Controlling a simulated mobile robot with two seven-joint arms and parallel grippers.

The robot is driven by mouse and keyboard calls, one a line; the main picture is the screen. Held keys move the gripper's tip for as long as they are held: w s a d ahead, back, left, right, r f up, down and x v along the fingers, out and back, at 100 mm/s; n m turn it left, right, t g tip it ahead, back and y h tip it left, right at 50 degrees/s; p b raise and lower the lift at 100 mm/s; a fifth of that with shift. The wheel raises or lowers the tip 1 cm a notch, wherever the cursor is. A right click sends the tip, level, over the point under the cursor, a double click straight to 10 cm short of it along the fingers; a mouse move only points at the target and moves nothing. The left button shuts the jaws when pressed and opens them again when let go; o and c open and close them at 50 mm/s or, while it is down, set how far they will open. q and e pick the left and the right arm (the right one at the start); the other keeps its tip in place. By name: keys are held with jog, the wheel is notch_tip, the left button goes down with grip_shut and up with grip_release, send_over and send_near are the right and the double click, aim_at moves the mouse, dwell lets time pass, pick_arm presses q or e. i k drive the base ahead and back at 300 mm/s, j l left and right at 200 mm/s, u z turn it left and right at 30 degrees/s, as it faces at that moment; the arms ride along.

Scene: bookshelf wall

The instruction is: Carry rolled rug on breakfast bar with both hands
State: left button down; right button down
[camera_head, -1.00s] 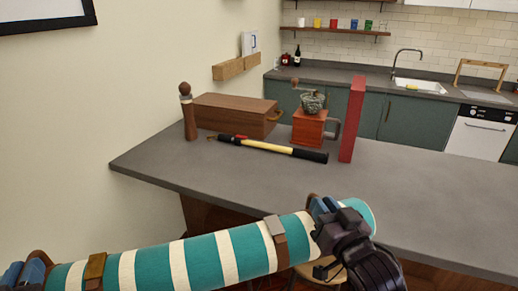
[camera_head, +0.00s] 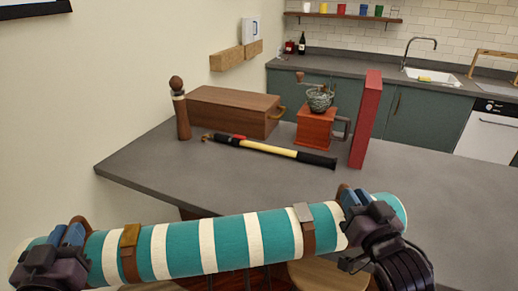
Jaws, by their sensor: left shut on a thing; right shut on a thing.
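The rolled rug (camera_head: 233,243) is a teal and cream striped roll with two brown straps. It is held across the front of the view, its right end a little higher than its left. My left gripper (camera_head: 70,240) is shut on it near the left end. My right gripper (camera_head: 358,207) is shut on it near the right end. The grey breakfast bar (camera_head: 250,183) lies beyond the rug, and the rug appears apart from it, in front of its near edge.
On the bar stand a pepper mill (camera_head: 180,110), a wooden box (camera_head: 232,110), a red coffee grinder (camera_head: 316,126) and a tall red book (camera_head: 366,120). A yellow and black pole tool (camera_head: 268,147) lies before them. The bar's front is clear. A stool (camera_head: 328,275) shows below.

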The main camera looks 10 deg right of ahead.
aim_at(247, 185)
jog(key=i+j+z, duration=0.3)
jog(key=i, duration=0.2)
jog(key=i+j+z, duration=0.35)
jog(key=i, duration=0.15)
